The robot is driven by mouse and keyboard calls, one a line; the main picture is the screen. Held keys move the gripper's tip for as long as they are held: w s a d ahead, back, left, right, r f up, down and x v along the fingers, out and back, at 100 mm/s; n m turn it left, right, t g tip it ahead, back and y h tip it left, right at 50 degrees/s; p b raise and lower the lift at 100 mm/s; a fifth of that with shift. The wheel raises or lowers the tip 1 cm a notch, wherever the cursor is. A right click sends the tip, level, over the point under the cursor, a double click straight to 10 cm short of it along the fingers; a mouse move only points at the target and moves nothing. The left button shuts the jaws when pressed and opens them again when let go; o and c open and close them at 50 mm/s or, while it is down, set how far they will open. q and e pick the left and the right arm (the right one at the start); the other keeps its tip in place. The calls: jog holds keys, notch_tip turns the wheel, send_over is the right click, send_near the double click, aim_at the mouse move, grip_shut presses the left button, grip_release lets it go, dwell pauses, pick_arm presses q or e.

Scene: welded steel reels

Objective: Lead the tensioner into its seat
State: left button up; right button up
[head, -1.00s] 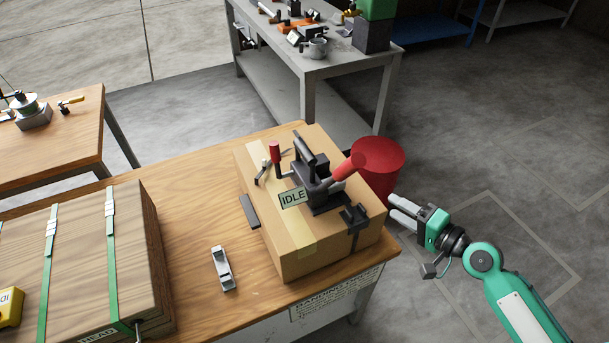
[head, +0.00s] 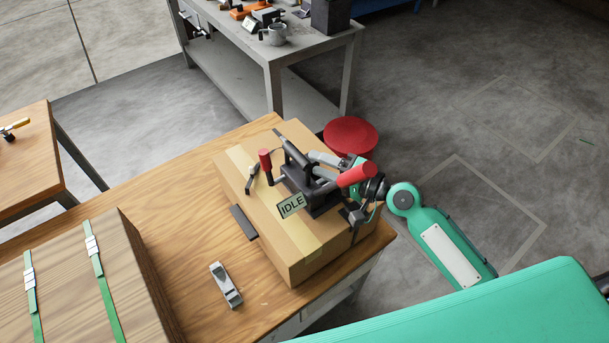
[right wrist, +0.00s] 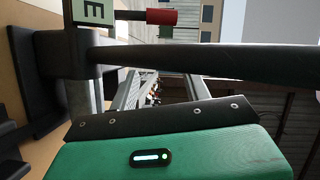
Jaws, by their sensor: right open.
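The tensioner (head: 318,200) is a dark tool with red grips and a label reading IDLE. It sits on top of the cardboard box (head: 298,262). My right gripper (head: 316,163) is at its far right side, with grey fingers open close to the dark lever. The red grip partly hides my wrist. In the right wrist view a dark bar (right wrist: 200,60) of the tool crosses close in front of the green gripper body, with the label (right wrist: 92,14) and a red grip (right wrist: 161,17) beyond. Contact cannot be told. Which part is the seat is unclear. My left gripper is out of view.
The box stands on a wooden table (head: 185,215). A grey metal tool (head: 226,285) lies left of the box. A strapped wooden crate (head: 70,285) is at lower left. A red bin (head: 350,136) stands behind the box. A grey bench (head: 300,50) is at the back.

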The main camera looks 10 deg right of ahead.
aim_at(298, 152)
jog(key=shift+w+a, duration=0.3)
jog(key=shift+a, duration=0.05)
jog(key=shift+w+a, duration=0.1)
jog(key=p+x, duration=0.2)
jog(key=x, duration=0.1)
jog(key=p+x, duration=0.1)
jog(key=shift+w+a+r, duration=0.1)
jog(key=shift+a+r, duration=0.15)
jog(key=shift+a, duration=0.15)
jog(key=shift+w+a+f, duration=0.1)
jog(key=shift+w+a, duration=0.05)
jog(key=shift+c, duration=0.7)
grip_shut()
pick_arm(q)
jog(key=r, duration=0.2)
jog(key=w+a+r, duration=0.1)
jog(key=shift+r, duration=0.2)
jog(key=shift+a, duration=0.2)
pick_arm(e)
jog(key=shift+f, duration=0.1)
